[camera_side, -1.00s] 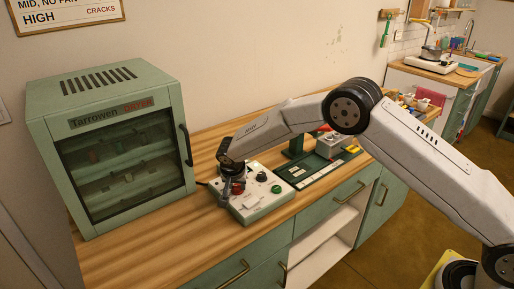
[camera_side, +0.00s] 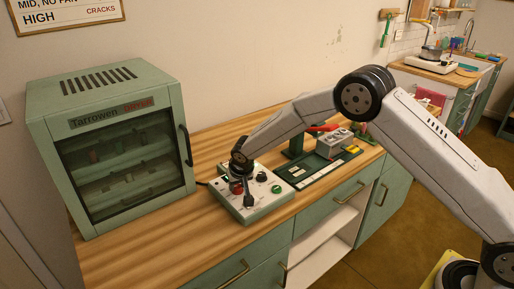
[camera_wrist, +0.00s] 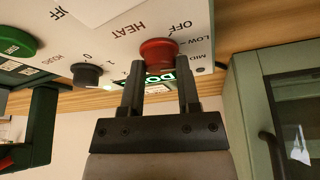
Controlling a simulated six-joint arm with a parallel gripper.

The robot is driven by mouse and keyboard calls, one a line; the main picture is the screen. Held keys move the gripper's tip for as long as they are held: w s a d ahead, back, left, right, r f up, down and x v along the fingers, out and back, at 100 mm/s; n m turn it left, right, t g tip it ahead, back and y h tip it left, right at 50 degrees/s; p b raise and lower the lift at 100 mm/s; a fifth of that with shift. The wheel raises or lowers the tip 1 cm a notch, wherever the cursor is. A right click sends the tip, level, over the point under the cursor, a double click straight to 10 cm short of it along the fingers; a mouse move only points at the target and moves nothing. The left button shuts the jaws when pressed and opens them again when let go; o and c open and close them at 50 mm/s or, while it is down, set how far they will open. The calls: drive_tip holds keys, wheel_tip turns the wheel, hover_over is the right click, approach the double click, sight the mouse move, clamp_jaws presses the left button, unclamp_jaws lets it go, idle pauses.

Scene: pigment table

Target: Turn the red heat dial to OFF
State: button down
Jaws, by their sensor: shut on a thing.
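The red heat dial (camera_wrist: 158,52) sits on the white control panel (camera_wrist: 108,52), beside the printed words HEAT, OFF, LOW and MID. My gripper (camera_wrist: 159,72) has one finger on each side of the dial and is shut on it. No pointer mark on the dial is clear, so I cannot tell its setting.
A green knob (camera_wrist: 15,42) and a small dark knob (camera_wrist: 87,74) share the panel. The green dryer cabinet (camera_side: 115,95) stands left of the box. A dark green tray (camera_side: 318,174) and a grey device (camera_side: 333,143) stand to the right. The front left counter (camera_side: 140,250) is clear.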

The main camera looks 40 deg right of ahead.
drive_tip(key=shift+d+n+y, duration=0.1)
drive_tip(key=shift+n+y, duration=0.5)
drive_tip(key=shift+n, duration=0.9)
drive_tip(key=shift+d+n+y, duration=0.1)
drive_tip(key=shift+n+y, duration=0.5)
drive_tip(key=shift+n, duration=0.9)
drive_tip(key=shift+w+d+n+g+y, duration=0.1)
drive_tip(key=shift+n+g+y, duration=0.3)
drive_tip(key=shift+n, duration=1.05)
drive_tip(key=shift+w+d+n+g+y, duration=0.1)
drive_tip(key=shift+n+y, duration=0.5)
drive_tip(key=shift+n, duration=0.85)
drive_tip(key=shift+s, duration=0.1)
drive_tip(key=shift+c, duration=1.6)
unclamp_jaws()
drive_tip(key=shift+r, duration=0.15)
drive_tip(key=v, duration=0.7)
drive_tip(key=shift+r, duration=0.25)
drive_tip(key=shift+d, duration=0.1)
